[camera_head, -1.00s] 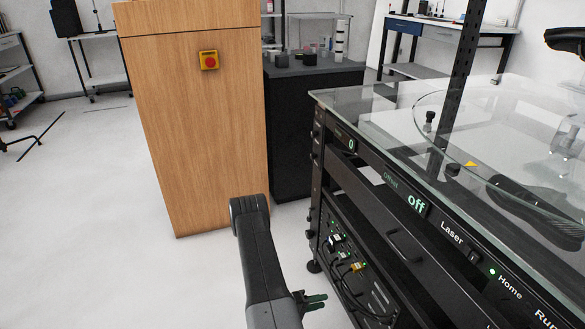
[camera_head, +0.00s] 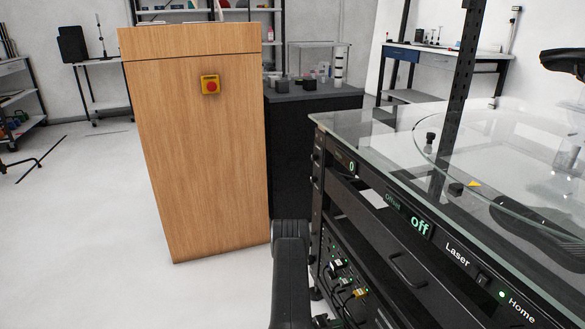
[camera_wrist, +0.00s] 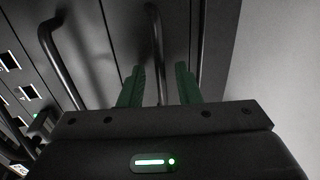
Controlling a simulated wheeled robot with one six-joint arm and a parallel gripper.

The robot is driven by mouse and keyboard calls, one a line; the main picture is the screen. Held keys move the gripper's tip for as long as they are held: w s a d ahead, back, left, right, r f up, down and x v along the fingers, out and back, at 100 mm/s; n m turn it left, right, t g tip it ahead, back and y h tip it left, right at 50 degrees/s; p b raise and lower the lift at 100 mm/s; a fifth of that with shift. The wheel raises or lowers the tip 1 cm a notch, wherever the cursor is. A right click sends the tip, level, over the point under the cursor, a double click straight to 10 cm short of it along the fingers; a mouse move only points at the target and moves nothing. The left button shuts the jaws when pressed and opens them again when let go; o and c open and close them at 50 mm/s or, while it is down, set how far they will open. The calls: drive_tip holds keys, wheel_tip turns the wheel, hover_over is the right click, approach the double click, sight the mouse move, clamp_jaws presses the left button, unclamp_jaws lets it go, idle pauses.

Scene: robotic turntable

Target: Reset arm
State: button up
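My arm (camera_head: 291,275) shows at the bottom centre of the head view, beside the left side of the black turntable cabinet. My gripper (camera_wrist: 160,78) shows in the wrist view with its two green fingers apart. Nothing is seen held between them. A dark bar handle (camera_wrist: 155,40) appears beyond the fingers, in line with the gap; whether it is touched cannot be told. In the head view the gripper is almost wholly below the bottom edge.
The turntable cabinet (camera_head: 344,223) with its glass top (camera_head: 375,125) fills the right. A wooden cabinet (camera_head: 195,160) with a red stop button (camera_head: 210,85) stands left of it. A dark cabinet (camera_head: 292,150) stands behind. Open floor (camera_head: 80,220) lies to the left.

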drive_tip(key=s+a+r+p, duration=0.1)
drive_tip(key=s+a+p, duration=0.1)
drive_tip(key=a, duration=0.6)
drive_tip(key=s+a+r+n+p, duration=0.1)
drive_tip(key=s+a, duration=0.3)
drive_tip(key=a, duration=0.4)
drive_tip(key=shift+s+a+r+p, duration=0.15)
drive_tip(key=shift+a+r+p, duration=0.2)
drive_tip(key=shift+r, duration=0.3)
idle(1.9)
drive_tip(key=shift+d, duration=0.15)
